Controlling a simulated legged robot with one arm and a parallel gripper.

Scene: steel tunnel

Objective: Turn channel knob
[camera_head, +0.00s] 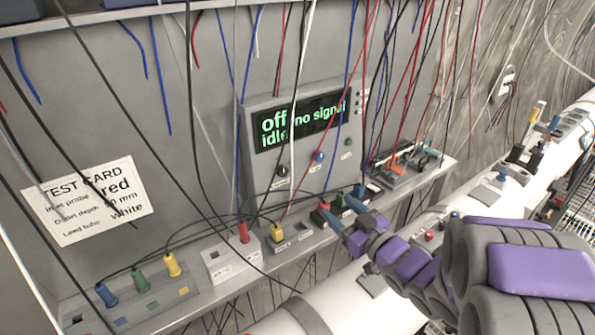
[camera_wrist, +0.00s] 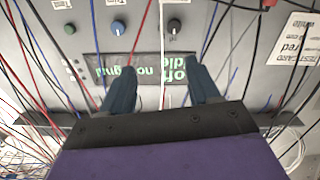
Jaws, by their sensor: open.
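A grey instrument box (camera_head: 262,115) stands on the shelf, its dark display (camera_head: 300,120) reading "off", "no signal" and "idle" in green. Below the display are a black knob (camera_head: 283,170), a blue knob (camera_head: 319,157) and a small green button (camera_head: 348,142). The knob labels are too small to read, so I cannot tell which is the channel knob. The wrist view also shows the black knob (camera_wrist: 175,25) and the blue knob (camera_wrist: 118,28), beyond the fingertips. My gripper (camera_head: 342,212) is open and empty, in front of the box. It also shows in the wrist view (camera_wrist: 162,75).
Many loose wires hang in front of the box. On the shelf are a white block with a red plug (camera_head: 243,232), a yellow plug (camera_head: 277,233) and a panel (camera_head: 140,295) with coloured plugs. A test card (camera_head: 90,200) is at left. A white pipe (camera_head: 365,305) runs below.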

